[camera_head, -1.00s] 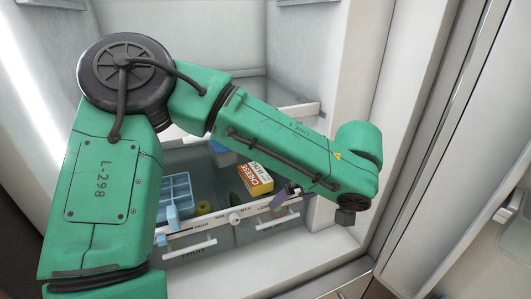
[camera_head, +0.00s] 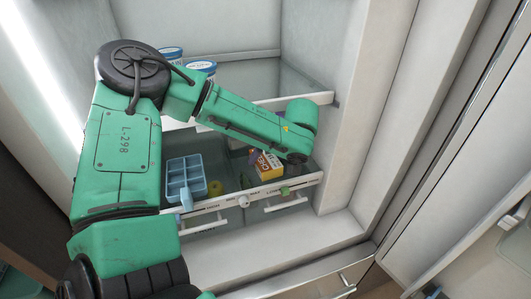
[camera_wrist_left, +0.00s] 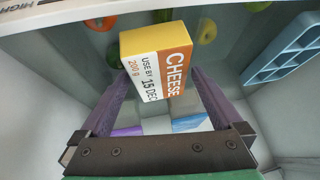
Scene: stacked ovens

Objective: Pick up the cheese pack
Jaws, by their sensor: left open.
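The cheese pack (camera_head: 267,168) is a yellow, orange and white box in the fridge drawer, partly hidden by my left arm in the head view. In the left wrist view the cheese pack (camera_wrist_left: 157,62) shows its yellow end and its label, with the word CHEESE. My left gripper (camera_wrist_left: 162,80) is open, with one purple finger on each side of the pack. I cannot tell whether either finger touches it. In the head view the left gripper is mostly hidden behind its own wrist. My right gripper is not in view.
A blue divided tray (camera_head: 186,178) lies left of the pack, with a green round item (camera_head: 215,187) between. The drawer's white front rail (camera_head: 225,205) runs along the near side. Tubs (camera_head: 201,68) stand on the shelf above, and the fridge wall (camera_head: 335,165) is at right.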

